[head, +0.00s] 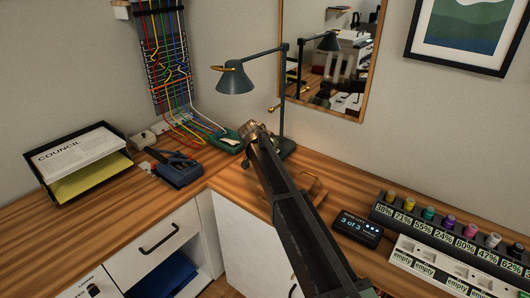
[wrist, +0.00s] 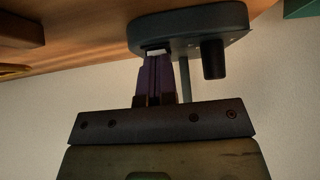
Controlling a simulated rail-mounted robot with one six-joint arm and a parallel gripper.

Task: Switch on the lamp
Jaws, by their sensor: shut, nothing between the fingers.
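The desk lamp (head: 236,80) is dark grey-blue with a brass handle on its shade, and it shows no glow. Its upright post and jointed arm stand at the desk's back corner. In the wrist view its rounded base (wrist: 200,22) fills the top, with the post and a dark cylindrical knob (wrist: 213,58) on it. A small pale switch-like part (wrist: 156,52) sits at the base's edge. My gripper (wrist: 156,60) is shut and empty, its fingertips at that pale part; I cannot tell if they touch. In the head view, my arm partly hides the lamp base (head: 286,149).
A mirror (head: 330,60) hangs behind the lamp. A blue tool holder (head: 179,172) and a paper tray (head: 78,165) are to the left. A small display (head: 357,228) and a rack of coloured bottles (head: 445,225) are to the right. Cables (head: 180,110) hang at the back.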

